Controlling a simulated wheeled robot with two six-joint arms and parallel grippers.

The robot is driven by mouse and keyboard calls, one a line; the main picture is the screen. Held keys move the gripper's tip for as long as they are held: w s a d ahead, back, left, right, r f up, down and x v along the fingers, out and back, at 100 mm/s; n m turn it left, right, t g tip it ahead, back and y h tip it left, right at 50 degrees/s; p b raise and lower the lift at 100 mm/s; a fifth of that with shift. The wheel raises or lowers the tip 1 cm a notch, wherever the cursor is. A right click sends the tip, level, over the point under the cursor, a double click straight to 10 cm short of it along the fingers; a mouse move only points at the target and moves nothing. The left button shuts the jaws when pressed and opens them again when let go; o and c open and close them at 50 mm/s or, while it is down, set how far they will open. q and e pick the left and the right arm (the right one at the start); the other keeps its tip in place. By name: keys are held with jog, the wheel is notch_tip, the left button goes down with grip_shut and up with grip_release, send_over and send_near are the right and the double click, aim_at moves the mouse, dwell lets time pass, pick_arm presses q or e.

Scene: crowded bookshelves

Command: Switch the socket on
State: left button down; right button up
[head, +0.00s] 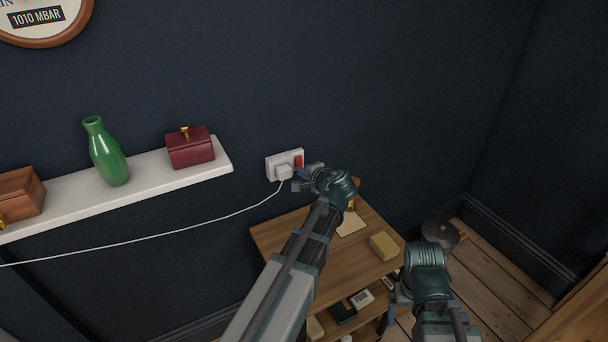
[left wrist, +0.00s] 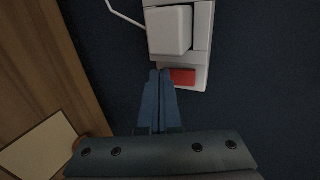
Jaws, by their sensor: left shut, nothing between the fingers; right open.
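The white wall socket (head: 271,167) is on the dark blue wall, with a white plug (head: 284,171) in it and a red switch (head: 299,161) at its right end. In the left wrist view the socket (left wrist: 202,48) is at the top, with the plug (left wrist: 170,30) and the red switch (left wrist: 183,77). My left gripper (head: 300,183) is shut and empty just beside the socket. In the left wrist view its fingertips (left wrist: 161,74) are right next to the red switch; I cannot tell if they touch it. My right gripper (head: 398,302) is low at the right, partly hidden by its own wrist.
A white cable (head: 180,232) runs from the plug to the left. A white shelf (head: 150,190) holds a green vase (head: 107,152) and a dark red box (head: 190,148). A wooden table (head: 285,233) below carries a yellow block (head: 384,246). A dark round pot (head: 440,233) stands on the floor.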

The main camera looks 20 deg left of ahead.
jog(key=shift+f, duration=0.2)
jog(key=shift+r, duration=0.2)
jog(key=shift+r+p, duration=0.65)
